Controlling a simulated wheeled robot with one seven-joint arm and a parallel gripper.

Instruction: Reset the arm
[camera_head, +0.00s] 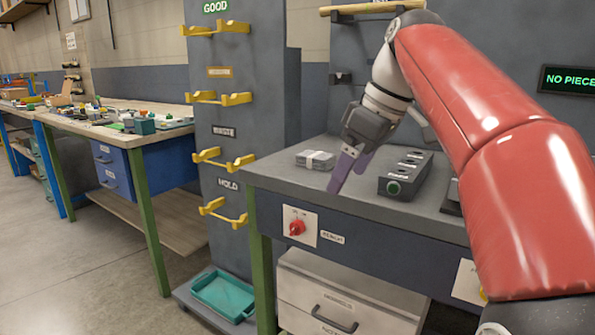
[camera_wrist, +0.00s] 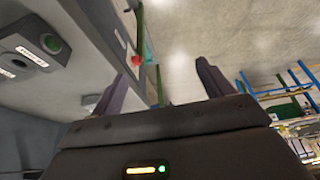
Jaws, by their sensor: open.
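My red and white arm reaches in from the right of the head view and is bent at a joint near the top. No held object shows.
A rack (camera_head: 235,85) with yellow holders stands left, above a teal tray (camera_head: 223,294).

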